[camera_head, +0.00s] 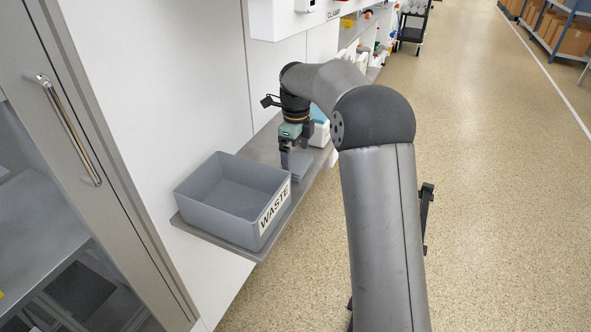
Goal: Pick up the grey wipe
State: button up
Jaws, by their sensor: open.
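A flat grey patch (300,174), which looks like the grey wipe, lies on the narrow grey shelf just right of the waste bin. It is small and partly hidden by my gripper, so its outline is not clear. My gripper (295,158) points down over the shelf, at or just above the back part of the wipe. It is open and I see nothing held in it. I cannot tell whether the fingertips touch the wipe or the shelf.
A grey open bin labelled WASTE (262,183) stands at the near end of the shelf (235,246), close left of my gripper. A white and blue box (320,131) stands behind my gripper. A white wall rises at left; open floor lies right.

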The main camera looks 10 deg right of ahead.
aim_at(296, 163)
jog(key=shift+f, duration=1.5)
jog(key=c, duration=0.7)
jog(key=shift+r, duration=0.1)
jog(key=shift+s+d+r, duration=0.15)
jog(key=shift+r, duration=0.35)
notch_tip(296, 163, up, 6)
jog(key=shift+r+p, duration=0.25)
jog(key=shift+p, duration=0.8)
jog(key=s+d, duration=1.1)
jog(key=d, duration=0.4)
jog(key=shift+s+d+f, duration=0.35)
jog(key=shift+d, duration=0.05)
jog(key=shift+o, duration=0.4)
